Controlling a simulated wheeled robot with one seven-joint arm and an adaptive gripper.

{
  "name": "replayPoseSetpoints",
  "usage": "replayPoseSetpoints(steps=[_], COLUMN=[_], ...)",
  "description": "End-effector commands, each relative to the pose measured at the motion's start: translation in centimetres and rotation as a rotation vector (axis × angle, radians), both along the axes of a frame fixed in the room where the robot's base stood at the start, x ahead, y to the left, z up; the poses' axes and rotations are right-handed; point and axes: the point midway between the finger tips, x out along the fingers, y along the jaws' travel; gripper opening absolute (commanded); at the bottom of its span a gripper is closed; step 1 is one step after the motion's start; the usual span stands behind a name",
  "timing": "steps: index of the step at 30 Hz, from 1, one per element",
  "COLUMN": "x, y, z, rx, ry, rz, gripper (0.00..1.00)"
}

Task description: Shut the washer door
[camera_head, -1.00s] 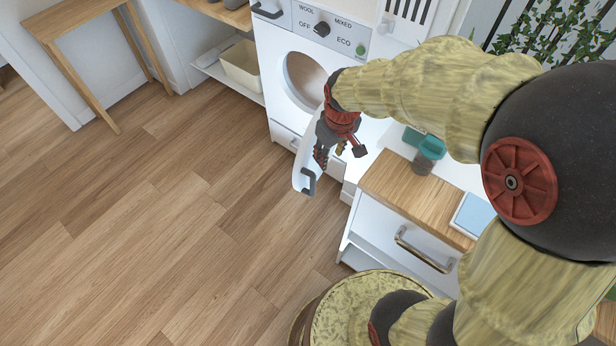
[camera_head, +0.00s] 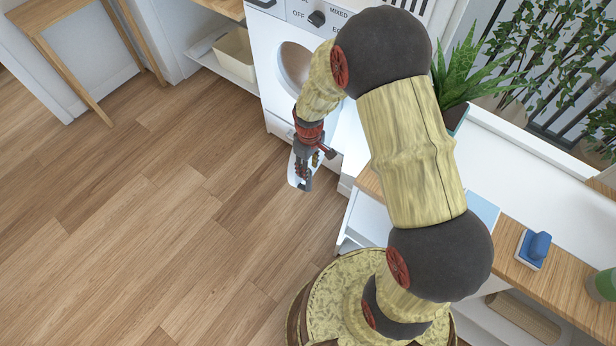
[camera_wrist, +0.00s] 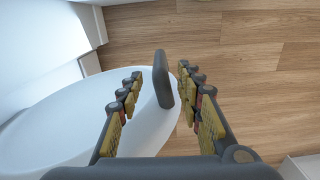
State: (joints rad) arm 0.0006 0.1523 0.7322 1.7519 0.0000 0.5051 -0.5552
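The washer (camera_head: 267,62) stands at the top middle of the head view, with its round drum opening (camera_head: 291,64) partly behind my arm. Its white door stands open, swung out toward the floor, and is mostly hidden by my gripper in the head view. In the wrist view the door (camera_wrist: 85,125) is a broad white oval at lower left, with a dark grey handle (camera_wrist: 161,80) on its edge. My gripper (camera_head: 303,168) is over the handle side of the door. In the wrist view its fingers (camera_wrist: 160,82) are apart, one each side of the handle, with visible gaps.
A counter with a wooden top (camera_head: 520,275) runs along the right, holding a blue sponge-like item (camera_head: 535,248). A potted plant (camera_head: 462,85) stands behind my arm. A wooden stand (camera_head: 65,65) is at upper left. The wooden floor (camera_head: 140,230) is clear.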

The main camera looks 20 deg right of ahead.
Motion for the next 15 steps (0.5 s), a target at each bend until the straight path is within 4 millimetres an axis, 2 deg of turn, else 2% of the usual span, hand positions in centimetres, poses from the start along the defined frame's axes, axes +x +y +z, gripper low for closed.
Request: replayPoseSetpoints(steps=[15], x=[0.0], y=[0.0], z=[-6.5], rx=[0.0], ry=[0.001], rz=[0.0], gripper=[0.36])
